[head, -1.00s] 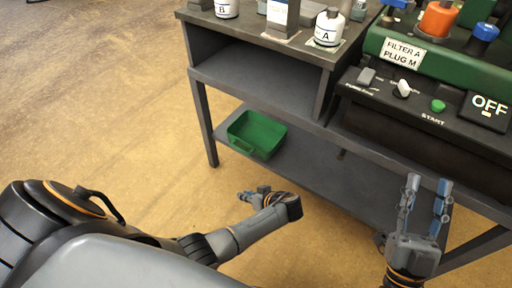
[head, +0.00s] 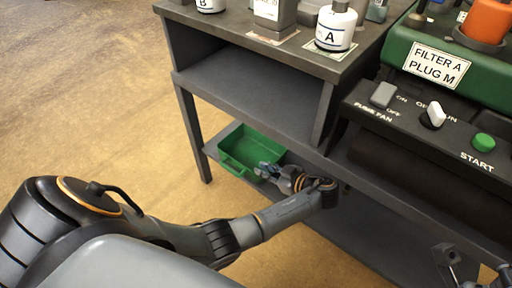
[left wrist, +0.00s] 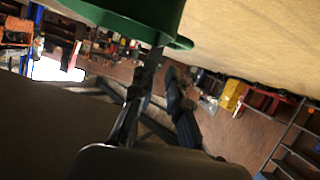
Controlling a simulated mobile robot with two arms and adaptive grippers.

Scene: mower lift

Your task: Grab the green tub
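The green tub (head: 236,163) stands on the low shelf of the dark workbench in the head view, near its left end. In the left wrist view the tub (left wrist: 150,12) fills part of the top edge, with a rim or handle part reaching down. My left gripper (head: 266,170) is at the tub's near right side. In the left wrist view its fingers (left wrist: 163,75) are apart, with background showing between them, and the tips are close below the green rim; contact cannot be made out. My right gripper (head: 472,268) shows only partly at the bottom right corner.
The low shelf (head: 375,235) runs right from the tub under the bench. The bench top (head: 285,45) carries white bottles labelled A (head: 336,28) and B (head: 210,4). A green machine (head: 440,62) with a control panel stands at right. Floor at left is clear.

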